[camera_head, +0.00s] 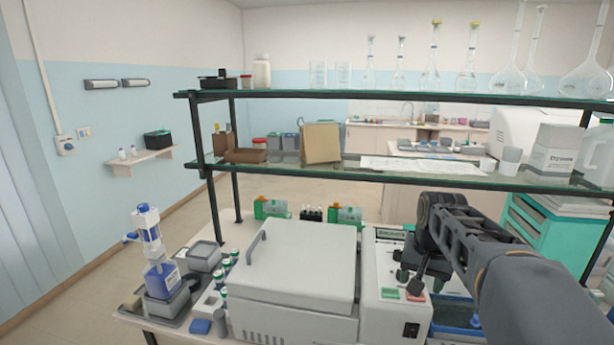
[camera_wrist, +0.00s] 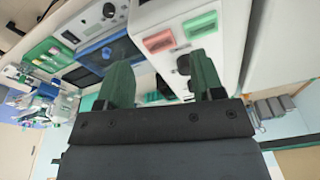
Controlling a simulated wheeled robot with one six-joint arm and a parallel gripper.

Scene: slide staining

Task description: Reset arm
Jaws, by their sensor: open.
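My arm (camera_head: 475,240) reaches in from the right side of the head view and bends down at its far end. My gripper (camera_head: 412,282) hangs there in front of the white machine's control panel (camera_head: 390,262). In the wrist view my gripper (camera_wrist: 163,78) has its two dark green fingers spread apart with nothing between them. Beyond the fingers are a red button (camera_wrist: 158,41) and a green button (camera_wrist: 200,24) on the panel. I cannot tell how far the fingers are from the panel.
A white lidded machine (camera_head: 295,265) fills the middle of the bench. A two-tier glass shelf (camera_head: 340,172) with bottles and flasks spans above it. A blue-labelled bottle (camera_head: 160,278) and a grey box (camera_head: 204,255) stand at left. A blue tray (camera_head: 455,312) is at right.

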